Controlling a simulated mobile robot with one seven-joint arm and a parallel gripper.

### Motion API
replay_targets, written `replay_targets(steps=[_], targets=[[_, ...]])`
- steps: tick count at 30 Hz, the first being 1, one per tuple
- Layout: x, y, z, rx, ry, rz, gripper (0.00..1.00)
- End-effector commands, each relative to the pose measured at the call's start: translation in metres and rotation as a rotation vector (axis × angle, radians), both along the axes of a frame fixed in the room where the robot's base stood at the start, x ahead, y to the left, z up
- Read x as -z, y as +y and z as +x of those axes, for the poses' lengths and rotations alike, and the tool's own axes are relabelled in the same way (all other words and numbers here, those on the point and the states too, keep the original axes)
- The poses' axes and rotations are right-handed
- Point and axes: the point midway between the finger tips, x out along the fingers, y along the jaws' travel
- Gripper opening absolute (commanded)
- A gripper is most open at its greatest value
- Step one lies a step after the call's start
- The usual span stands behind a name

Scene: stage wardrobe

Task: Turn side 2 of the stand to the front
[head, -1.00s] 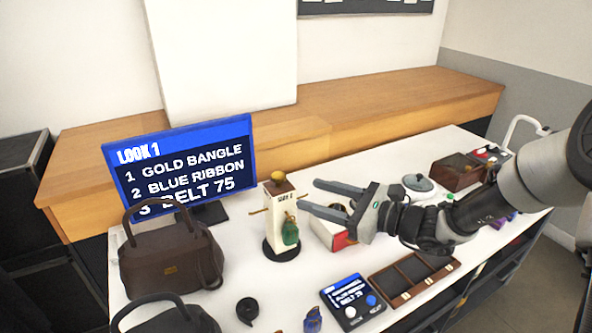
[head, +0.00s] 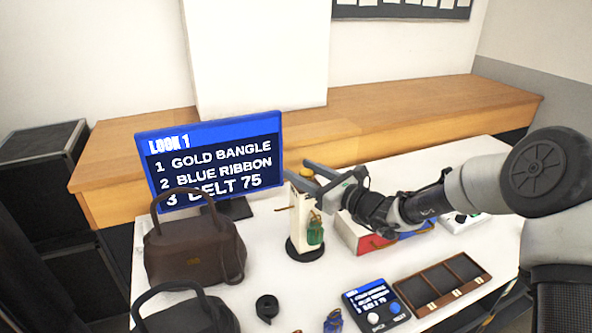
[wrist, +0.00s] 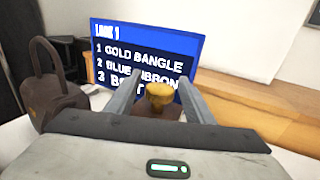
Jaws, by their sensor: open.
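The stand (head: 303,226) is a cream post on a round black base, on the white table just right of the screen. A green pouch-like item (head: 315,229) hangs on its right side, and a small peg sticks out to the left. My gripper (head: 297,172) is open at the top of the stand, in front of the stand's upper part in the head view. In the wrist view the stand's rounded tan knob on a brown cap (wrist: 160,97) shows between the two fingers. I cannot tell whether the fingers touch it. The side markings are hidden or unreadable.
A screen (head: 215,163) reads LOOK 1: gold bangle, blue ribbon, belt 75. Brown handbag (head: 192,255) stands left of the stand. Table between is clear.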

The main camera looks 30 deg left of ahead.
Motion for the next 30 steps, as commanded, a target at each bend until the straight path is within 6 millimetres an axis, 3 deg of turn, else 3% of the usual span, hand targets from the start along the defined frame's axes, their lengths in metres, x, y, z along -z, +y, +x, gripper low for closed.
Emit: replay_targets(steps=[6,16,17,25,30], targets=[[0.000,0.023,0.006,-0.001,0.000,0.000,0.48],[0.000,0.026,0.008,0.000,0.000,0.000,0.48],[0.000,0.026,0.008,0.000,0.000,0.000,0.46],[0.000,0.026,0.008,0.000,0.000,0.000,0.01],[0.000,0.025,0.008,-0.001,0.000,0.000,0.00]])
